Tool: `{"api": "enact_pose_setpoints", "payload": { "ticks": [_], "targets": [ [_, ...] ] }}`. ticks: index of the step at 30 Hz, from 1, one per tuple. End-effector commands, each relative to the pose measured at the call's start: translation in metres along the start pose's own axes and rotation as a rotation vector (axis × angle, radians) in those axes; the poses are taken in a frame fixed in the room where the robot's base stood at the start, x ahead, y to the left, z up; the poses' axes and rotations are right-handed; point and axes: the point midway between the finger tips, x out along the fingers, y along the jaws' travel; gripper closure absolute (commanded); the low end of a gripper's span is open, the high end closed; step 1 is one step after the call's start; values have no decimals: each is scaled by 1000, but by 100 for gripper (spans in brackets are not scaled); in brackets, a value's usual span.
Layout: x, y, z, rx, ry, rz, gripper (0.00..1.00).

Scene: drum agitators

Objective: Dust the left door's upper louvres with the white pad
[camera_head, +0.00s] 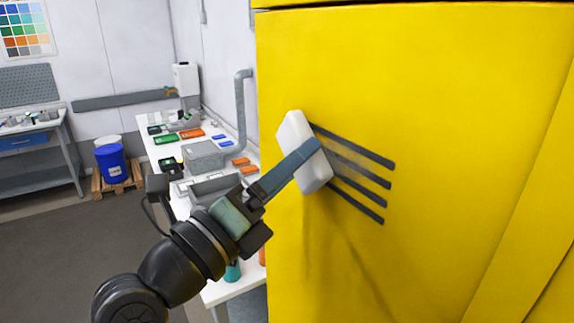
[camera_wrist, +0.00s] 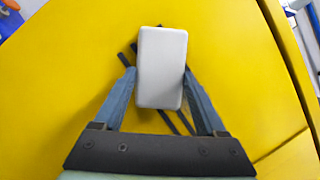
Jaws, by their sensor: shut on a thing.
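The white pad (camera_head: 300,150) is a rounded white block held in my gripper (camera_head: 308,150) in front of the yellow cabinet door. My gripper is shut on it; in the wrist view its two blue-grey fingers (camera_wrist: 160,88) grip the white pad (camera_wrist: 161,62) from both sides. The dark slanted louvres (camera_head: 360,178) on the yellow door (camera_head: 450,120) run right and downward from behind the pad. The pad covers their left ends. In the wrist view, bits of the louvres (camera_wrist: 128,56) show beside the pad. I cannot tell whether the pad touches the door.
A white bench (camera_head: 165,150) with a grey box (camera_head: 204,155) and several coloured trays stands left of the cabinet. A blue drum (camera_head: 110,162) sits on a pallet farther back. The grey floor (camera_head: 60,250) at left is clear. A vertical door seam (camera_head: 520,240) lies to the right.

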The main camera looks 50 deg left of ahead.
Motion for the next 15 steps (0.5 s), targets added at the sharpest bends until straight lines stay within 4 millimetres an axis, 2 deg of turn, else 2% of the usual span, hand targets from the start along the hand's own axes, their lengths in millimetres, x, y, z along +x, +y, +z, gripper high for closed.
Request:
{"api": "enact_pose_setpoints", "payload": {
  "ticks": [10, 15],
  "targets": [
    [5, 0, -3, 1, 1, 0, 71],
    [3, -8, -9, -2, 1, 0, 71]
  ]
}}
